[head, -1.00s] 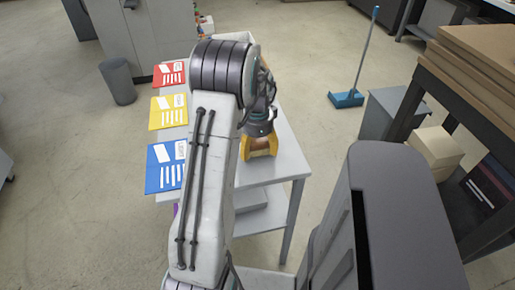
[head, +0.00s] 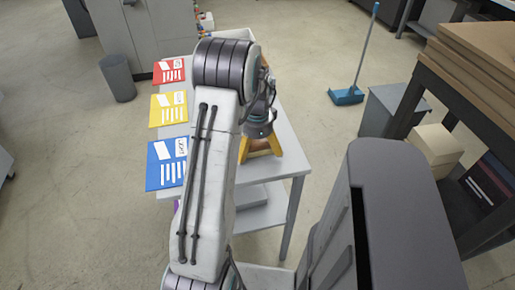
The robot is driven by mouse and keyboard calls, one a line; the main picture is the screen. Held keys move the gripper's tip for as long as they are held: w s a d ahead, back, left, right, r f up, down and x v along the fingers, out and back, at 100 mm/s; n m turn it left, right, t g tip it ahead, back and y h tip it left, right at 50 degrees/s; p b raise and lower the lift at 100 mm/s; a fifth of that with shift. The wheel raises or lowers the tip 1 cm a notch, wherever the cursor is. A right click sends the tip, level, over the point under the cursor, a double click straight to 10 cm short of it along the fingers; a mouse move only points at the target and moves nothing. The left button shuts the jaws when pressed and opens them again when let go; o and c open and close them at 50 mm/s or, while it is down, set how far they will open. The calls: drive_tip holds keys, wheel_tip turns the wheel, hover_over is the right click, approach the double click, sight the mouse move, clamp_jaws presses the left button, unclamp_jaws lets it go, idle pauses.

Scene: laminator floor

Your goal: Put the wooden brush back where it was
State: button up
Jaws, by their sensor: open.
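My gripper (head: 261,156) has yellow fingers, spread apart and pointing down over the right part of the light grey table (head: 285,150). Whether the fingertips touch the tabletop is not clear.
A red folder (head: 169,71), a yellow folder (head: 168,109) and a blue folder (head: 167,163) lie along the table's left side.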

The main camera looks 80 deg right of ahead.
sight(257, 142)
wheel_tip(257, 142, up, 12)
drive_tip(key=shift+a+r+b, duration=0.1)
drive_tip(key=shift+r+b, duration=0.1)
drive_tip(key=shift+b, duration=0.35)
drive_tip(key=w+a+r+n+t+h, duration=0.1)
drive_tip(key=w+a+r+n, duration=0.2)
drive_tip(key=w+a+n, duration=0.65)
drive_tip(key=w+a+r+n, duration=0.2)
drive_tip(key=w+a+n, duration=0.4)
drive_tip(key=w+a, duration=0.6)
drive_tip(key=s+a+f+n+t+y, duration=0.1)
drive_tip(key=a+f+n+t, duration=0.1)
drive_tip(key=a+n, duration=1.4)
drive_tip(key=a, duration=0.6)
drive_tip(key=shift+a, duration=0.25)
